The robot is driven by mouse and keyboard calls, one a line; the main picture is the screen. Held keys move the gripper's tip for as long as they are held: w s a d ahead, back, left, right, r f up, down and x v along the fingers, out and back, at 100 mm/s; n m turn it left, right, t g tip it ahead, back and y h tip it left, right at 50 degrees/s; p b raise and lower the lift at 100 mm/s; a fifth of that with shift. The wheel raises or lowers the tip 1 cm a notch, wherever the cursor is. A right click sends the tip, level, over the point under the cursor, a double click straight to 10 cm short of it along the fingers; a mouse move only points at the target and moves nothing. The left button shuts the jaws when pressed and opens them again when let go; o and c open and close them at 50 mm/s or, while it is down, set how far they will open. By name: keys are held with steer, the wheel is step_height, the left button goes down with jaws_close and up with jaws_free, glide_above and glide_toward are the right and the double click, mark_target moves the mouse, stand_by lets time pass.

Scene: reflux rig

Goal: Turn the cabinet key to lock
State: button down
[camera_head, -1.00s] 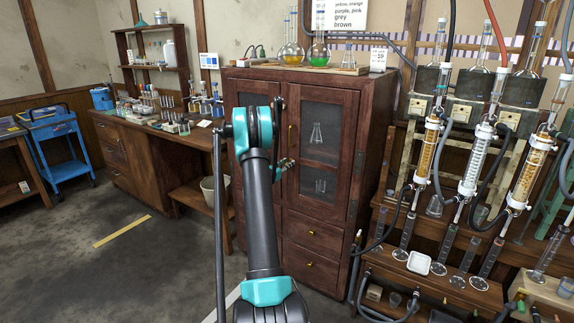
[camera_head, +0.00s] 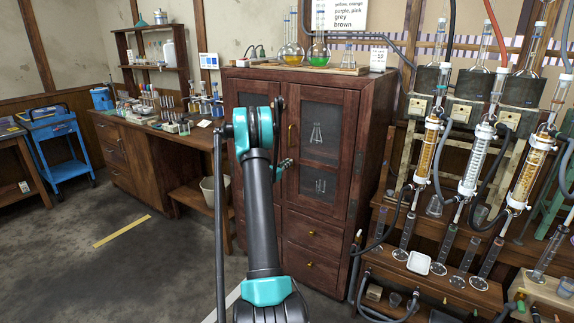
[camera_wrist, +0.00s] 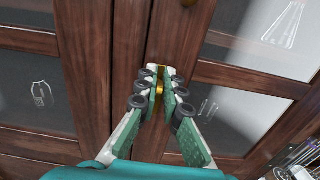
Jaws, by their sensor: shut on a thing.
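The dark wooden cabinet (camera_head: 375,140) stands ahead of me with its two glass-paned doors closed. In the wrist view, my gripper (camera_wrist: 160,84) is at the frame of the right door (camera_wrist: 190,50), close to the seam between the doors. Its fingers are shut on the small brass key (camera_wrist: 159,88), of which only a little gold shows between the fingertips. The key's exact angle is hidden by the fingers. In the head view, my arm covers the left door, and my gripper (camera_head: 284,168) shows only in part beside the arm.
Glass flasks (camera_head: 318,52) with yellow and green liquid stand on the cabinet top. A rack of condensers (camera_head: 475,160) with hoses is close on the right. A wooden bench (camera_head: 130,145) with small bottles is on the left. The floor at the left (camera_head: 90,270) is clear.

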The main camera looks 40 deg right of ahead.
steer(key=m, duration=0.3)
steer(key=s+m, duration=0.1)
steer(key=m, duration=0.6)
steer(key=shift+s+d+f, duration=0.15)
steer(key=shift+d+f, duration=0.15)
steer(key=shift+f, duration=0.1)
steer(key=m, duration=0.3)
steer(key=shift+s+f+m, duration=0.1)
steer(key=shift+f+m, duration=0.15)
steer(key=shift+m, duration=0.15)
steer(key=shift+s+f+m, duration=0.1)
steer(key=shift+f+m, duration=0.05)
steer(key=shift+m, duration=0.8)
steer(key=shift+f+m, duration=0.1)
steer(key=shift+m, duration=0.85)
steer(key=c, duration=1.7)
jaws_free()
